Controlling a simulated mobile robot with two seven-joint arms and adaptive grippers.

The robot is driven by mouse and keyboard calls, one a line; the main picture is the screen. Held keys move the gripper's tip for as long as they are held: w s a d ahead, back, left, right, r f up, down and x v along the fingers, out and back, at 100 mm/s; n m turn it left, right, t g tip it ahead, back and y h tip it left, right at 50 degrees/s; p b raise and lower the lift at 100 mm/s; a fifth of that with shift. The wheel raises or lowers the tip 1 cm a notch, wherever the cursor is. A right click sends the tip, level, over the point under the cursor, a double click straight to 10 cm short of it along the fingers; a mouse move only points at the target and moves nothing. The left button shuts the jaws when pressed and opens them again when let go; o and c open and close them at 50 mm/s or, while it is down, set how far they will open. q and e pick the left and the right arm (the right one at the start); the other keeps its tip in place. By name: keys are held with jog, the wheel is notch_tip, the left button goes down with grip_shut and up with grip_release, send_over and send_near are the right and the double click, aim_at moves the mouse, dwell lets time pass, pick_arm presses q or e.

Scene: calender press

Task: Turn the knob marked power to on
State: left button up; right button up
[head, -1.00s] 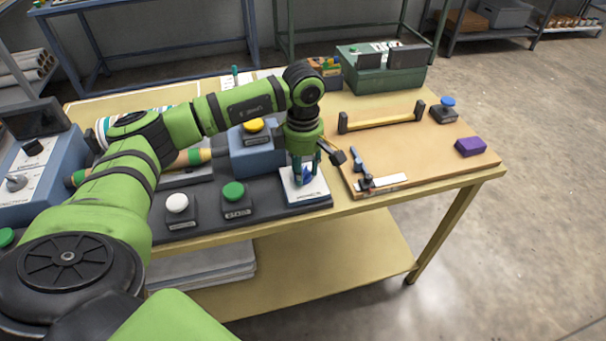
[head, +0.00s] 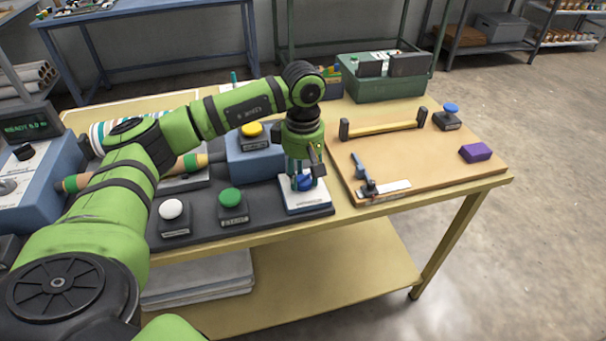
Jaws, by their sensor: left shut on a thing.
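A blue knob (head: 305,184) sits on a white plate (head: 307,205) at the right end of the dark front panel. The lettering on the plate is too small to read. My left gripper (head: 303,177) points straight down and is shut on the blue knob, its fingers on either side of it. The fingers hide part of the knob, so I cannot tell its exact pointer position. A display (head: 32,127) at the left is lit with green text that reads READY. My right gripper is not in view.
A white button (head: 171,209) and a green button (head: 231,197) stand left of the knob. A yellow button (head: 252,129) is on a blue box behind. To the right lies a wooden board (head: 440,160) with a yellow bar (head: 383,129), a blue-topped button and a purple block (head: 475,152).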

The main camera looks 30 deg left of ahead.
aim_at(303, 176)
pick_arm(q)
jog(key=o, duration=1.2)
jog(key=shift+c, duration=0.2)
notch_tip(303, 176, up, 12)
